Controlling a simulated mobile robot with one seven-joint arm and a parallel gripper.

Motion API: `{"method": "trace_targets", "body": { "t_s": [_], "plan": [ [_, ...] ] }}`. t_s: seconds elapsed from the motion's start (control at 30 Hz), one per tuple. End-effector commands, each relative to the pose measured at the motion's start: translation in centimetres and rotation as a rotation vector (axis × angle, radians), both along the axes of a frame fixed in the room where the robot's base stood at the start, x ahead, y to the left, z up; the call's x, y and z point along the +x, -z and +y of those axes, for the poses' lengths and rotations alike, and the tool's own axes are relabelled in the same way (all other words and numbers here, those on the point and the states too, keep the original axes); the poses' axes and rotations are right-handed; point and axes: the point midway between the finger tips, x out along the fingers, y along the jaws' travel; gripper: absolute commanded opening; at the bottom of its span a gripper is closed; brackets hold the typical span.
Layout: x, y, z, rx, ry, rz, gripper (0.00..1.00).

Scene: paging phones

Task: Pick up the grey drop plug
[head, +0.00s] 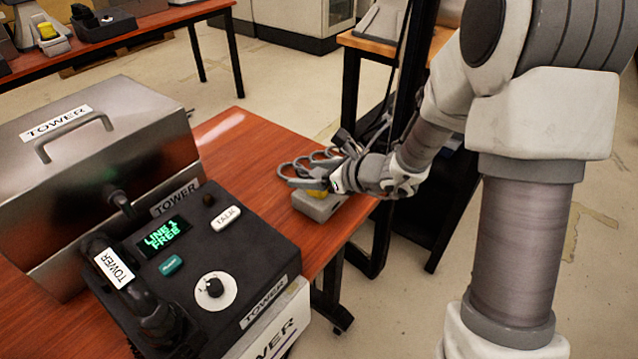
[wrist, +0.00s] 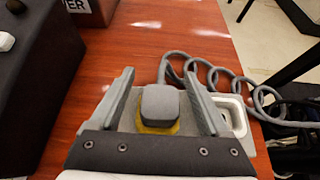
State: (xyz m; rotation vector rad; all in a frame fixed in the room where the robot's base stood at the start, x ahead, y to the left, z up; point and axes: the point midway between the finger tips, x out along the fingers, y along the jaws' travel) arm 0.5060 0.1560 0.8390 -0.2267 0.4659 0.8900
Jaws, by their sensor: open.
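The grey drop plug (wrist: 160,102) looks like a rounded grey block above a yellow part, seen from above in the wrist view. My gripper (wrist: 159,76) is open, with one finger on each side of the plug and a gap on both sides. The plug sits over a grey base (wrist: 130,118), which also has a pale-rimmed recess (wrist: 236,112) at the right. In the head view my gripper (head: 328,180) is over this base (head: 314,207) near the table's edge, and mostly hides the plug. A grey coiled cord (wrist: 215,70) loops beyond it.
A black TOWER phone unit (head: 215,245) with a handset (head: 125,275) stands at the front left of the red-brown table (head: 255,148). A metal TOWER case (head: 120,140) is behind it. Bare tabletop lies between the case and my gripper. More phones stand on a far table.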

Motion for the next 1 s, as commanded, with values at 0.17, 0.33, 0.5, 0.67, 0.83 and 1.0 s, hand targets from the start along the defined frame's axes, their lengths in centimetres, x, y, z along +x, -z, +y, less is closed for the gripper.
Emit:
{"method": "trace_targets", "body": {
  "t_s": [0.17, 0.33, 0.5, 0.67, 0.83, 1.0],
  "plan": [
    [0.13, 0.00, 0.09, 0.000, 0.001, 0.000, 0.80],
    [0.11, 0.00, 0.06, 0.000, 0.001, 0.000, 0.60],
    [0.10, 0.00, 0.05, 0.000, 0.001, 0.000, 0.30],
    [0.10, 0.00, 0.05, 0.000, 0.001, 0.000, 0.01],
    [0.10, -0.01, 0.05, 0.000, 0.001, -0.001, 0.00],
    [0.11, -0.21, 0.04, 0.000, 0.001, -0.002, 0.00]
  ]
}}
